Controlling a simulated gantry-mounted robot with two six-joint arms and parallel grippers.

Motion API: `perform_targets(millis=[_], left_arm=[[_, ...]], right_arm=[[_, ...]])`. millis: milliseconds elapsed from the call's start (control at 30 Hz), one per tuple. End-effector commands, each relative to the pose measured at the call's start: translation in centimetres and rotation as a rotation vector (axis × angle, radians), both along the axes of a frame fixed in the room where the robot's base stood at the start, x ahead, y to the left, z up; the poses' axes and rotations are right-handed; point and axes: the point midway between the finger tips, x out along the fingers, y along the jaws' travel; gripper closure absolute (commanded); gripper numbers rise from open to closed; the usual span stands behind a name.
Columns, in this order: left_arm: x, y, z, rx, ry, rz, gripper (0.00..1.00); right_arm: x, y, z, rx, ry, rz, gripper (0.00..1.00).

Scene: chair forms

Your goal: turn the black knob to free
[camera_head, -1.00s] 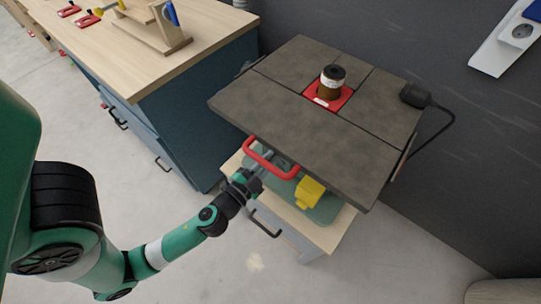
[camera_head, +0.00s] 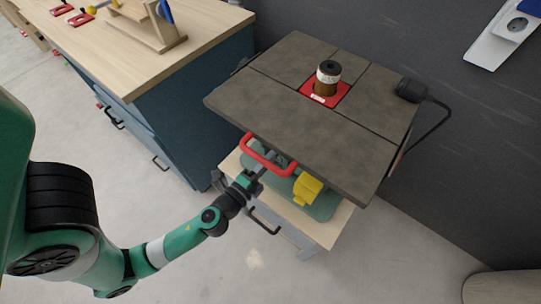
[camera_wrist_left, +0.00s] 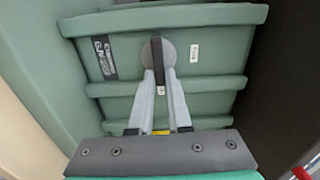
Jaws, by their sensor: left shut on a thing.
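The black knob (camera_wrist_left: 157,62) is a narrow dark bar, close to upright in the left wrist view, on a round grey disc (camera_wrist_left: 170,58). The disc sits on a green ribbed housing (camera_wrist_left: 215,100) under the table top. My left gripper (camera_wrist_left: 160,84) is shut on the knob, with a finger on each side of its lower part. In the head view my left gripper (camera_head: 264,163) reaches in under the front edge of the table, beside the red handle (camera_head: 262,160). The knob cannot be made out there. My right gripper is not in view.
The grey table top (camera_head: 290,110) overhangs the gripper and carries a brown cylinder (camera_head: 327,78) on a red plate. A yellow part (camera_head: 306,188) sits right of the gripper. A blue cabinet (camera_head: 190,110) stands to the left. The floor in front is clear.

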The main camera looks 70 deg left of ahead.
Motion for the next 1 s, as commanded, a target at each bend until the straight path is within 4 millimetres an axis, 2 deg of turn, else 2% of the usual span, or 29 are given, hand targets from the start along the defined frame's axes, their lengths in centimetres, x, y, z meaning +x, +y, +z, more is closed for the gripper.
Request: perform_targets(millis=[567,600,767,1000], left_arm=[[0.01,-0.02,-0.06,0.036,0.022,-0.001,1.00],[0.01,-0.02,-0.06,0.036,0.022,-0.001,0.82],[0.01,-0.01,-0.07,0.035,0.022,-0.001,0.54],[0.00,0.00,-0.08,0.034,0.021,0.000,0.54]], right_arm=[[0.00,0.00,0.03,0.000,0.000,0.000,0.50],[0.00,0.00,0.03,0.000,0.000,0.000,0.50],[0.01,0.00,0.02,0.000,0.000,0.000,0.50],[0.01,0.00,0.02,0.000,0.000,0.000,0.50]])
